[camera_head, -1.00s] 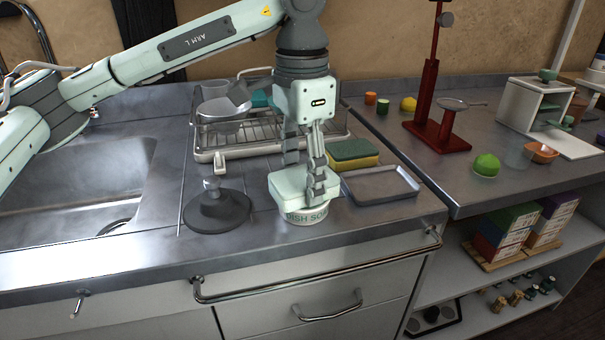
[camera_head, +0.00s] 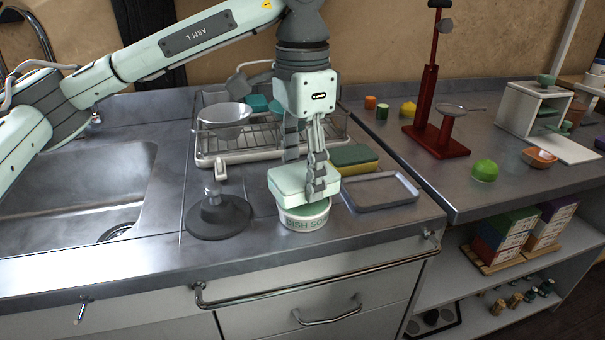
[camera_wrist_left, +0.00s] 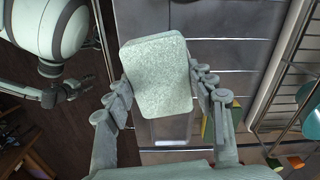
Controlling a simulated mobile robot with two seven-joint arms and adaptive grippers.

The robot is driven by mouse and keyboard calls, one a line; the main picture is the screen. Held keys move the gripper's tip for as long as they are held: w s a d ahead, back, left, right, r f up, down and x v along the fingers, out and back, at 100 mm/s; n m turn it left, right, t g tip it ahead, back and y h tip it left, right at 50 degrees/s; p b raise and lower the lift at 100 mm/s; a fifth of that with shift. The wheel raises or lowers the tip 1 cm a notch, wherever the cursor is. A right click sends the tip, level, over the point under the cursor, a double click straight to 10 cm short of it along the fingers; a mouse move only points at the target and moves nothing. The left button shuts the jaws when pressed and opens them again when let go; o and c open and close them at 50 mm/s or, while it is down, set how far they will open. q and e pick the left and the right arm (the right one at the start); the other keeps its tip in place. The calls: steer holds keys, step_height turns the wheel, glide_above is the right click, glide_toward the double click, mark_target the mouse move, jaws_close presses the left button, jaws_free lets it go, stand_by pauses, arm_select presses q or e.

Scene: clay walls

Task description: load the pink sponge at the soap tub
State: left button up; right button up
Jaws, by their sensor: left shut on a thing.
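My left gripper (camera_head: 314,190) is shut on a pale mint-green sponge (camera_head: 290,183); I see no pink sponge. The sponge is held tilted just above the soap tub (camera_head: 305,222), a round white tub lettered "DISH SO…" with a green surface inside. The sponge hides part of the tub's opening, and I cannot tell whether its lower edge touches. In the left wrist view the sponge (camera_wrist_left: 158,76) sits between both fingers. What seems to be my right gripper (camera_wrist_left: 72,90) shows small at the left there; its opening is unclear.
A grey tray (camera_head: 378,203) lies right of the tub, with a yellow-green sponge (camera_head: 354,158) behind it. A dark round base with a knob (camera_head: 217,212) stands left. A dish rack (camera_head: 205,158) is behind, the sink (camera_head: 75,190) further left. The counter's front edge is close.

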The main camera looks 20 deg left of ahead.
mark_target(302, 173)
arm_select(q)
steer(key=shift+r+p, duration=1.15)
steer(key=shift+r, duration=1.3)
